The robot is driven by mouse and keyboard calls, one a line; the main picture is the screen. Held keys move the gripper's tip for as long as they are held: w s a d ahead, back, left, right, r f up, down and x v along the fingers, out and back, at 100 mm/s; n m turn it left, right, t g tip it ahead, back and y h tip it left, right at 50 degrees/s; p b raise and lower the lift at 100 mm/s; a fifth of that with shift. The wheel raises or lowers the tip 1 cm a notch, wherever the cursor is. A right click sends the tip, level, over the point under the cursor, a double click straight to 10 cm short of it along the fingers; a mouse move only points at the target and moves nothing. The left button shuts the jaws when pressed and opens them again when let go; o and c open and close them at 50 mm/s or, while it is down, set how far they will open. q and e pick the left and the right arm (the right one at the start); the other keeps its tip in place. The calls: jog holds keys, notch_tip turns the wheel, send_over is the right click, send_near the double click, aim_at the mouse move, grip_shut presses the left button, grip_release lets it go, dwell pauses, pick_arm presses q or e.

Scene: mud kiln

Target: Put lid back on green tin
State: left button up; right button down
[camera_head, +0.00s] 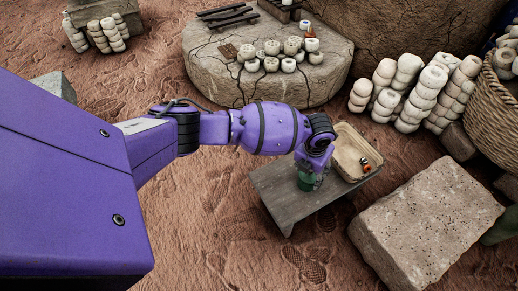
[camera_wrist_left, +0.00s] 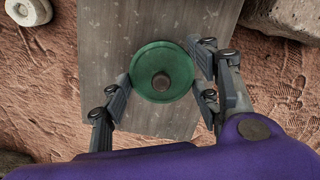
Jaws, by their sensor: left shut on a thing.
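My left gripper (camera_head: 314,166) points down over the grey wooden bench (camera_head: 283,196), with its fingers on both sides of a round green lid (camera_wrist_left: 163,72) with a dark knob in its middle. It is shut on the lid, which looks level from above. In the head view the green tin (camera_head: 306,182) shows just under the fingers on the bench, partly covered by the gripper. Whether the lid touches the tin's rim cannot be told, as the lid hides what is below it in the wrist view. My right gripper is not in view.
A shallow tan tray (camera_head: 350,150) with a small orange and dark item (camera_head: 365,163) lies at the bench's right end. A large stone block (camera_head: 428,224) stands to the right. A round stone table (camera_head: 215,80) with several small pots is behind.

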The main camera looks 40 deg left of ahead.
pick_arm(q)
jog(key=shift+w, duration=0.1)
dwell(0.6)
jog(key=o, duration=0.8)
jog(key=o, duration=0.5)
jog(key=shift+r, duration=0.15)
